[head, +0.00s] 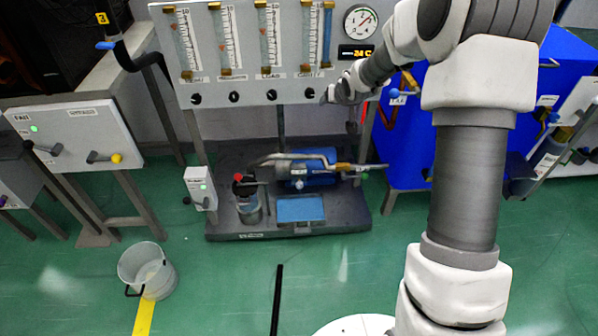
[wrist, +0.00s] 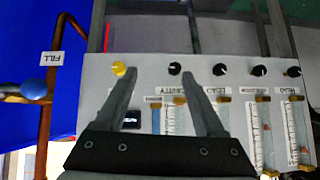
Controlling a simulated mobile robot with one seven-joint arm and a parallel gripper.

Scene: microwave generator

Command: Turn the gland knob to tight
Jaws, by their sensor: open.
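The flow-meter panel (head: 250,60) has a row of black knobs along its lower edge. In the head view its rightmost visible knob (head: 309,93) sits under a label that seems to read CAVITY. My gripper (head: 328,97) is just right of that knob. In the wrist view the panel is upside down, and a yellow knob (wrist: 118,69) is left of my gripper (wrist: 162,72). A black knob (wrist: 175,69) shows between the open fingers. My gripper is open and empty. No label reading gland is legible, so I cannot tell which knob is it.
A pump skid (head: 290,225) stands on the floor below the panel. A blue cabinet (head: 400,150) is at the right, with a blue-handled FILL valve (wrist: 33,88). A lever box (head: 78,140) and a bucket (head: 147,270) are at the left. Open green floor lies in front.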

